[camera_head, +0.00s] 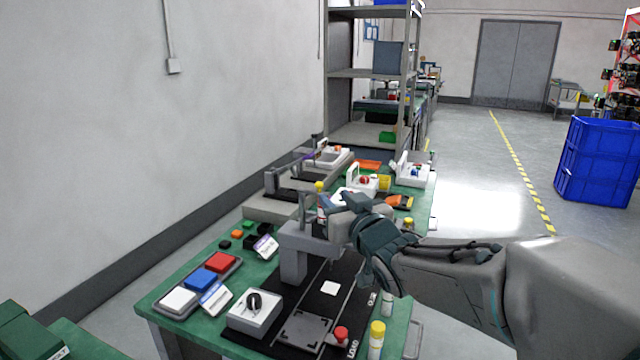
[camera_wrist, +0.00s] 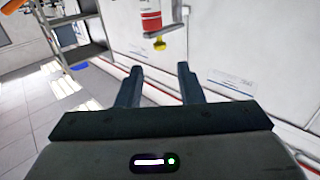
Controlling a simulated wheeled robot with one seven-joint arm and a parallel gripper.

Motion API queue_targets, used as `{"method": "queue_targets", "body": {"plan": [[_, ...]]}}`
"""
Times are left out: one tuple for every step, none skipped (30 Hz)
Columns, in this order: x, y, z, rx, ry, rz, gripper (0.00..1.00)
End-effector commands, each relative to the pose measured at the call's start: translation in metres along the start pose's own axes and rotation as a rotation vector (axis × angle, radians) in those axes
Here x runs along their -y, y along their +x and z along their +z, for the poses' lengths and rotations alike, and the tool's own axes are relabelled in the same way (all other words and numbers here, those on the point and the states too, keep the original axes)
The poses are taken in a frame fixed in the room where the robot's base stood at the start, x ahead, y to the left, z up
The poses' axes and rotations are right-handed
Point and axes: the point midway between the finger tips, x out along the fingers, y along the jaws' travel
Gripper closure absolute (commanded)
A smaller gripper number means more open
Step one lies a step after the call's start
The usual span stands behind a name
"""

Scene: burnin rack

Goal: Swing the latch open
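My gripper (camera_head: 334,204) reaches in from the right over the green workbench (camera_head: 190,265), next to a grey block-shaped fixture (camera_head: 294,245). In the wrist view its two dark fingers (camera_wrist: 160,82) stand apart with nothing between them. A red and white cylinder (camera_wrist: 150,16) with a yellow end (camera_wrist: 160,43) shows beyond the fingertips, apart from them. I cannot clearly single out the latch; a small grey upright part (camera_head: 305,208) stands on the fixture beside my gripper, which hides part of that area.
Red, blue and white blocks sit in a tray (camera_head: 160,305) at the front left. A white box (camera_head: 250,312) with a black part and a yellow-capped bottle (camera_head: 376,343) stand near the front. Several small fixtures crowd the back. A blue crate (camera_head: 598,165) stands on the floor at right.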

Motion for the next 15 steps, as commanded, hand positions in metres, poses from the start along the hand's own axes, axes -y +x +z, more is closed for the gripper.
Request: {"method": "queue_targets", "body": {"plan": [[0.000, 0.009, 0.001, 0.002, 0.000, -0.001, 0.66], [0.001, 0.014, 0.001, 0.002, 0.000, -0.001, 0.66], [0.001, 0.021, 0.001, 0.002, 0.000, -0.001, 0.66], [0.001, 0.026, 0.001, 0.002, -0.001, -0.001, 0.66], [0.001, 0.031, 0.001, 0.003, -0.001, -0.001, 0.66], [0.001, 0.038, 0.001, 0.003, -0.001, -0.001, 0.66], [0.001, 0.043, 0.001, 0.003, 0.000, -0.001, 0.66], [0.001, 0.048, 0.001, 0.002, 0.000, 0.000, 0.66], [0.000, 0.054, 0.001, 0.003, 0.000, 0.000, 0.66], [0.000, 0.059, 0.000, 0.002, 0.000, 0.000, 0.66], [0.000, 0.063, 0.001, 0.002, 0.000, 0.000, 0.66], [0.001, 0.068, 0.001, 0.002, 0.000, 0.000, 0.66], [0.001, 0.072, 0.001, 0.002, -0.001, -0.001, 0.66], [0.001, 0.076, 0.001, 0.002, -0.001, -0.001, 0.66], [0.001, 0.080, 0.000, 0.002, 0.000, -0.001, 0.66]]}}
